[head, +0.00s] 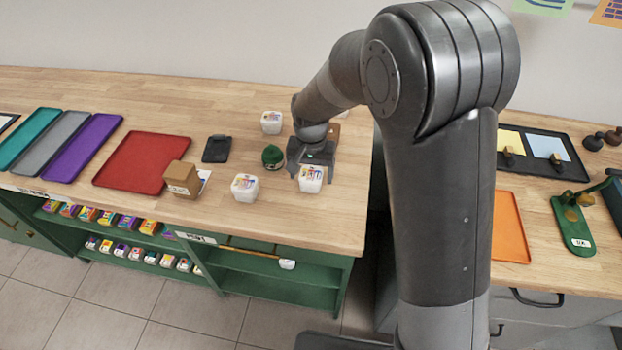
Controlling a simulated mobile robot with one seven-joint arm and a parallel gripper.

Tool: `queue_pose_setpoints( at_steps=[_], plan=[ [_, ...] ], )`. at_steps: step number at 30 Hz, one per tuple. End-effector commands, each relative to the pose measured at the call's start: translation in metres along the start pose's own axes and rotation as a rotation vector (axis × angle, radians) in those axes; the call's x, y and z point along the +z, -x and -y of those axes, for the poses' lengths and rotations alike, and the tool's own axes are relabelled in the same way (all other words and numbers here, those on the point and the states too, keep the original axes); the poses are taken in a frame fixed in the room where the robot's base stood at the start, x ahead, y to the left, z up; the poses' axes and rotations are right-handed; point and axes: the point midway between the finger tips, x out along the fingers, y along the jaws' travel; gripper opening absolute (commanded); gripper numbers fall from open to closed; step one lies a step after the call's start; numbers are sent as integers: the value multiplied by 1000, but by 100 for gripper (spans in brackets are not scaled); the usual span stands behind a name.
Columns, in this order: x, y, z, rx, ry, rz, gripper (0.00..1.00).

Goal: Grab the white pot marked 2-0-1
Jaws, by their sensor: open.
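Three small white pots with coloured labels stand on the wooden counter: one at the back (271,122), one at the front (245,187), and one at the right (311,180). The markings are too small to read, so I cannot tell which one is 2-0-1. My gripper (311,168) is open and points down at the right pot. Its fingers show at the left and right of that pot's top; I cannot tell whether they touch it. The gripper hides part of the pot's far side.
A dark green round item (273,156) stands close left of my gripper. A brown box (182,179), a black item (217,149) and a red tray (143,162) lie further left. The counter's right edge (368,200) is near. Counter in front of the pots is clear.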

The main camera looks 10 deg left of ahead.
Motion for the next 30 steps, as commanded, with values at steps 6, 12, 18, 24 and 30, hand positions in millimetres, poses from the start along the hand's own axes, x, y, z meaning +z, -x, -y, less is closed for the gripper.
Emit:
queue_pose_setpoints(
  at_steps=[6, 12, 18, 24, 30],
  plan=[
    [0, -12, 0, 0, 1, 0, 79],
    [0, -11, 0, 0, 1, 0, 74],
    [0, -11, 0, 0, 1, 0, 58],
    [0, -11, 0, 0, 1, 0, 41],
    [0, -11, 0, 0, 1, -1, 28]
  ],
)
